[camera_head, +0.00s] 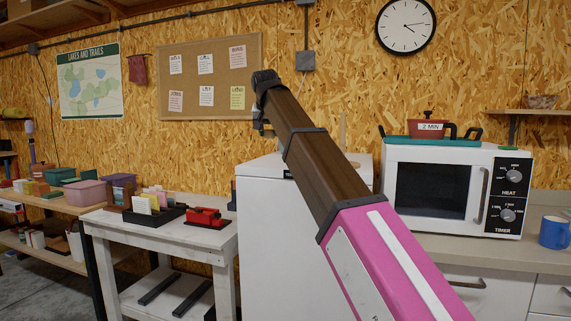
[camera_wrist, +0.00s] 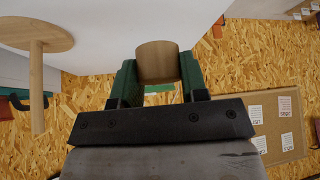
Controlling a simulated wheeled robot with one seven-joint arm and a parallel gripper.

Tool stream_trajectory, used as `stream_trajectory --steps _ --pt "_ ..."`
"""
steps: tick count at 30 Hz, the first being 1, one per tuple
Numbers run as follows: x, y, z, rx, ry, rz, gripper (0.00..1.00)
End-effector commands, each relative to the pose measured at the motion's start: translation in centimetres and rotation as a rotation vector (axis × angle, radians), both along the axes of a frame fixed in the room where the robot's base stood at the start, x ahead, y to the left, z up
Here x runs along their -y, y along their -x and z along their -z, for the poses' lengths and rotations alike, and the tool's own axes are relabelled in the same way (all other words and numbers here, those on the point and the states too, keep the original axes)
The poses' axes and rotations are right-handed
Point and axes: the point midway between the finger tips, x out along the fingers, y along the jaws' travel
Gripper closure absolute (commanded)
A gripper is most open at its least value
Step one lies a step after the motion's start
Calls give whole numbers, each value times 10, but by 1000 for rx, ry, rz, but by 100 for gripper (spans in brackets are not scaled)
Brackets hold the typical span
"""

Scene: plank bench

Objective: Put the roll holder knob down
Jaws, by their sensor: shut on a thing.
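My gripper (camera_wrist: 158,85) is shut on the roll holder knob (camera_wrist: 158,62), a short pale wooden piece held between the two green fingers in the wrist view. The wrist view appears upside down. In the head view the end of my arm is above and left of the white cabinet, and the knob cannot be made out there. The wooden roll holder, a round base with an upright post (camera_head: 342,130), stands on top of the white cabinet (camera_head: 290,210). It also shows at the left of the wrist view (camera_wrist: 37,90), apart from the gripper.
The white microwave (camera_head: 432,185) stands right of the cabinet, with a teal tray and red pot (camera_head: 428,128) on it. A white bench (camera_head: 190,235) with a red item (camera_head: 208,217) and a black card tray (camera_head: 152,215) is to the left. A corkboard (camera_head: 210,75) hangs behind.

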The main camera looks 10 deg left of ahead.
Motion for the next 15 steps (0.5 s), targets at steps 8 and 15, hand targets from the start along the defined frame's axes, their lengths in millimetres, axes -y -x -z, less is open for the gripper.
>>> stream_trajectory --steps 8,15 --pt "13 -47 29 -1 0 1 86" --pt "24 -90 55 -1 0 1 86"
